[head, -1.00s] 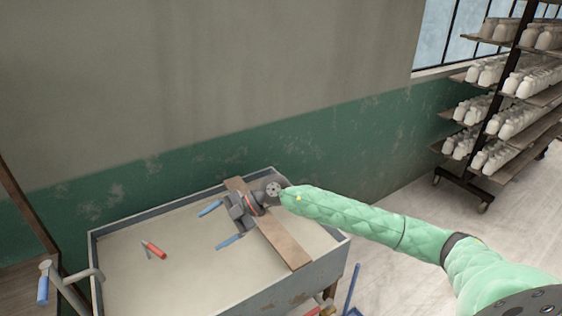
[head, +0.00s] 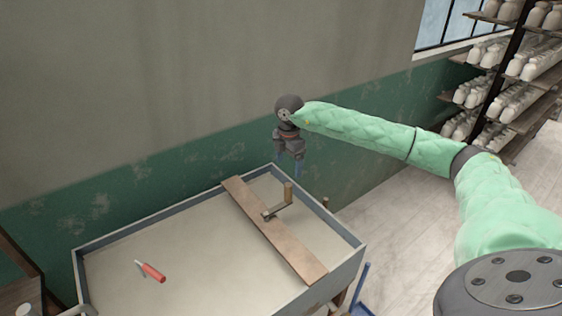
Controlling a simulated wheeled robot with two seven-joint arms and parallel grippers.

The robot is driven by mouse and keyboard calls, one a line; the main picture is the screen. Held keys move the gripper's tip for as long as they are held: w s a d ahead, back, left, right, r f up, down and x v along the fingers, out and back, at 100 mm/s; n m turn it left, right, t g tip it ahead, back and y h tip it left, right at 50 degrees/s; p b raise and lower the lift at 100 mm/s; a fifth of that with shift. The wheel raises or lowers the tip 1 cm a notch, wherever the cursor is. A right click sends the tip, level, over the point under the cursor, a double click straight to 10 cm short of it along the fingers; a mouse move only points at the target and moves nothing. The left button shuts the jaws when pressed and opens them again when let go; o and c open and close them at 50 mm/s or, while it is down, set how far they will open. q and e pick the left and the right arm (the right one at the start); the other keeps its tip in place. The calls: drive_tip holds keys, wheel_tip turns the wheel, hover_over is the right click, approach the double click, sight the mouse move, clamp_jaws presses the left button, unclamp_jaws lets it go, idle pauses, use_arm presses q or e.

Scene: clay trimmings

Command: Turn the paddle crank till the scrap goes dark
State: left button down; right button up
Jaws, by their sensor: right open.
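The paddle crank (head: 275,212) is a short dark metal arm on the plank (head: 268,229) across the trough. Its upright wooden handle (head: 288,193) stands at the arm's right end. My right gripper (head: 289,166) points down with its blue fingers apart, empty, a little above the handle in the picture. It appears clear of the handle. The scrap (head: 185,245) shows as a flat, pale beige surface in the trough (head: 163,225). Any paddle under the plank is hidden. My left gripper is not in view.
A red-handled tool (head: 152,271) lies on the pale surface at left. A rack (head: 515,85) with several rows of white bottle-shaped pieces stands at right. A blue bar (head: 360,288) rises beside the trough's front right. The green and grey wall is behind.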

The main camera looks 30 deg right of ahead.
sight(288, 184)
drive_tip(key=shift+s+a+f, duration=0.15)
drive_tip(key=shift+s+f, duration=0.1)
drive_tip(key=shift+s, duration=0.2)
drive_tip(key=f, duration=0.1)
drive_tip(key=f+b, duration=0.1)
drive_tip(key=f, duration=0.3)
drive_tip(key=shift+w+f, duration=0.2)
drive_tip(key=shift+w, duration=0.05)
wheel_tip(288, 184, down, 4)
drive_tip(key=b, duration=0.3)
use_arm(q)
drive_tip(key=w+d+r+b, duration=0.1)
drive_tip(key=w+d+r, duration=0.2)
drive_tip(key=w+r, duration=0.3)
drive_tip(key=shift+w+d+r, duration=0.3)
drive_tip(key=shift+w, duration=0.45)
use_arm(e)
drive_tip(key=shift+f, duration=0.6)
drive_tip(key=c, duration=1.4)
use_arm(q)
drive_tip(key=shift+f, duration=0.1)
